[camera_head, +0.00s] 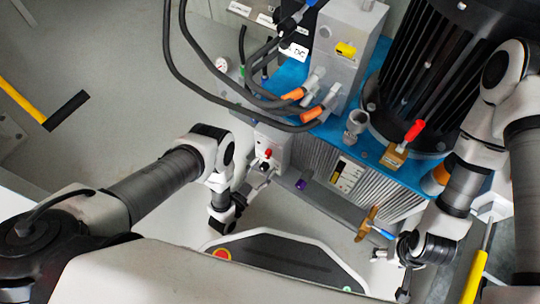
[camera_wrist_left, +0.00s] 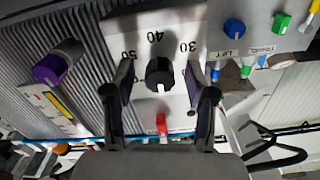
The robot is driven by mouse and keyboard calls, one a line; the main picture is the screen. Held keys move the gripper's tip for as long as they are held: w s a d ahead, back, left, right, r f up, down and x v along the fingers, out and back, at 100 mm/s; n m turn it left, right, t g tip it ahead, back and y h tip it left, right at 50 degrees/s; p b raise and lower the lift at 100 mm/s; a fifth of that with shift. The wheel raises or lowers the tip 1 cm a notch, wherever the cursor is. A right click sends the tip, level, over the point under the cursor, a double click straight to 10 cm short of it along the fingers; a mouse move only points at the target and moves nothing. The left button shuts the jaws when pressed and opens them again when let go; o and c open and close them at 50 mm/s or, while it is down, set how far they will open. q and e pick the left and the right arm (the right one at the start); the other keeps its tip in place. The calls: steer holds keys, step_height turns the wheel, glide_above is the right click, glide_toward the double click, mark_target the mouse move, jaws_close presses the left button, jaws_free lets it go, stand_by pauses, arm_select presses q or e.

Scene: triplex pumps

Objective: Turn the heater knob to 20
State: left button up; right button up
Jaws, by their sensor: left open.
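The black heater knob (camera_wrist_left: 160,72) sits on a light dial plate (camera_wrist_left: 185,22) in the left wrist view. The numbers 50, 40 and 30 show around it; the 20 mark cannot be made out. The knob's white mark points down in that view, away from 40. My left gripper (camera_wrist_left: 160,82) is open, with one finger on each side of the knob and a gap to it. In the head view my left gripper (camera_head: 259,178) is at the grey heater box (camera_head: 275,142), where the knob is hidden. My right gripper (camera_head: 380,256) is small and its fingers are unclear.
A red switch (camera_wrist_left: 161,124) is just below the knob in the left wrist view. A purple knob (camera_wrist_left: 50,69) is to the left, and blue (camera_wrist_left: 234,27) and green (camera_wrist_left: 281,22) knobs are to the right. Hoses (camera_head: 235,99) hang above the box.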

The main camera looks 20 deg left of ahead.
arm_select(q)
steer(key=shift+w, duration=0.1)
jaws_close()
steer(key=shift+r+n, duration=0.1)
steer(key=shift+n, duration=1.1)
steer(key=n+p, duration=0.1)
steer(key=n, duration=0.2)
steer(key=shift+n, duration=0.3)
steer(key=n, duration=0.5)
steer(key=shift+w+n, duration=0.1)
steer(key=shift+n, duration=0.2)
